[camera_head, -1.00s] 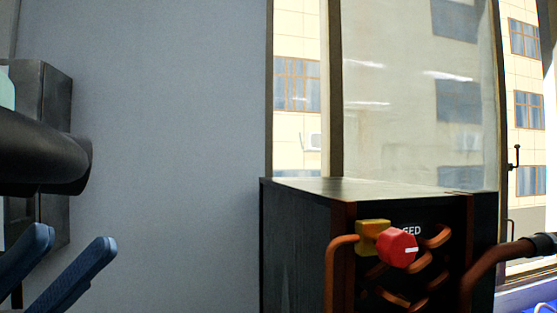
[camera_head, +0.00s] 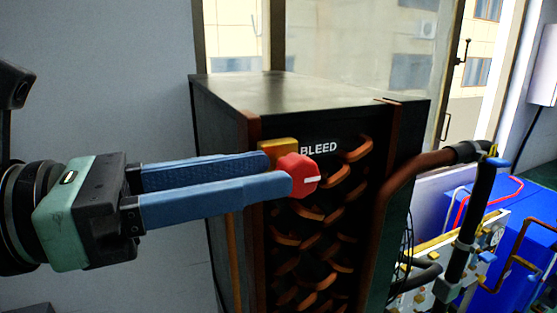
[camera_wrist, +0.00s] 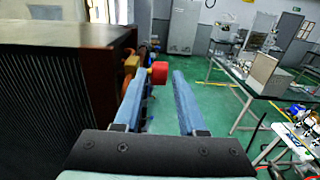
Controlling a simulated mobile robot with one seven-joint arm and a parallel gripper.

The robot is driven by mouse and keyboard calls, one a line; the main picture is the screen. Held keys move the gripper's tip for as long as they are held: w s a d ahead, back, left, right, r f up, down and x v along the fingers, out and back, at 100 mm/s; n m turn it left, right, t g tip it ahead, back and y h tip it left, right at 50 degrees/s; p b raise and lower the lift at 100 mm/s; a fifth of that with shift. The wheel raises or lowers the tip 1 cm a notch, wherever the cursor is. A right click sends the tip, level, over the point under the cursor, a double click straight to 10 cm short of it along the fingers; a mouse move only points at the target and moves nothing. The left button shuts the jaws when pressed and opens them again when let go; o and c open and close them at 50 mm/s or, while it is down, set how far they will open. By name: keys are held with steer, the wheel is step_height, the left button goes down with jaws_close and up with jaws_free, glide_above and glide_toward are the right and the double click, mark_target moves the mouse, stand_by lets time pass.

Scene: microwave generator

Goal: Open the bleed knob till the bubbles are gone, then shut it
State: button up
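The red bleed knob (camera_head: 298,174) sits on a brass-yellow valve block (camera_head: 279,148) on the front of a black cabinet, beside the white word BLEED. Its white mark points right, about level. My gripper (camera_head: 276,171) reaches in from the left with its two blue fingers apart. In the head view the nearer fingertip overlaps the knob's left edge. In the wrist view the knob (camera_wrist: 159,72) shows between the fingertips, closer to the left finger; I cannot tell whether it touches. No bubbles can be made out.
The black cabinet (camera_head: 290,92) has looped copper tubes (camera_head: 322,215) below the knob. A thick copper pipe (camera_head: 400,190) curves out to the right, near a blue box (camera_head: 525,240). In the wrist view, tables (camera_wrist: 265,85) stand at right, with open green floor between.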

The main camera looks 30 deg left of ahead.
mark_target(296, 176)
steer(key=shift+x, duration=1.55)
steer(key=shift+c, duration=0.2)
jaws_close()
